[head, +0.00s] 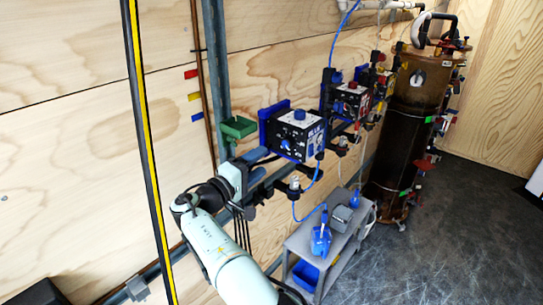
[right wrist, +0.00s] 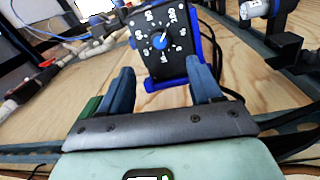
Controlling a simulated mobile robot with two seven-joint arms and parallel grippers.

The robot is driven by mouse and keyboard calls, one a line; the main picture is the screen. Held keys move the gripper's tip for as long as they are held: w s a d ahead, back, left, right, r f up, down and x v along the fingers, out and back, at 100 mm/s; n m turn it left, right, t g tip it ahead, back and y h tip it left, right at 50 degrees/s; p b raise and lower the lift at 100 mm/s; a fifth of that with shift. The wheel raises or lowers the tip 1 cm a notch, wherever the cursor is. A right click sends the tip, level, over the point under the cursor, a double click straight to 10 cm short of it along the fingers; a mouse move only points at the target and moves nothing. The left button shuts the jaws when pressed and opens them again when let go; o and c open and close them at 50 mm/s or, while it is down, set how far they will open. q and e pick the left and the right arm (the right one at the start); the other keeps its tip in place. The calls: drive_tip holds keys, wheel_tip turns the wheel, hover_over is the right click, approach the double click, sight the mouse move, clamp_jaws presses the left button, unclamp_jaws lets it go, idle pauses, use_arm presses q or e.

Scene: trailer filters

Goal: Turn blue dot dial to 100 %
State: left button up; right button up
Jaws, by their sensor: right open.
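The blue-labelled black box (head: 305,127) is mounted on the wall rail in the head view. A blue dial (head: 286,144) sits on its face, ringed by white marks. The dial also shows in the right wrist view (right wrist: 160,41), with a pale pointer line that seems to aim up and right; the exact reading is too small to tell. My right gripper (head: 262,158) is open and empty, just left of the box. In the right wrist view its blue fingers (right wrist: 161,66) stand apart, with the dial beyond and between them, not touching. My left gripper is not in view.
A green holder (head: 238,127) is on the wall above my right gripper. A red-labelled box (head: 352,100) stands farther along the rail. A grey cart (head: 337,246) with blue bottles is below. A brown tank (head: 407,125) stands at the back. Hoses and cables hang around the rail.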

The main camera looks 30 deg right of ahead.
drive_tip(key=shift+v, duration=1.85)
drive_tip(key=shift+d, duration=0.1)
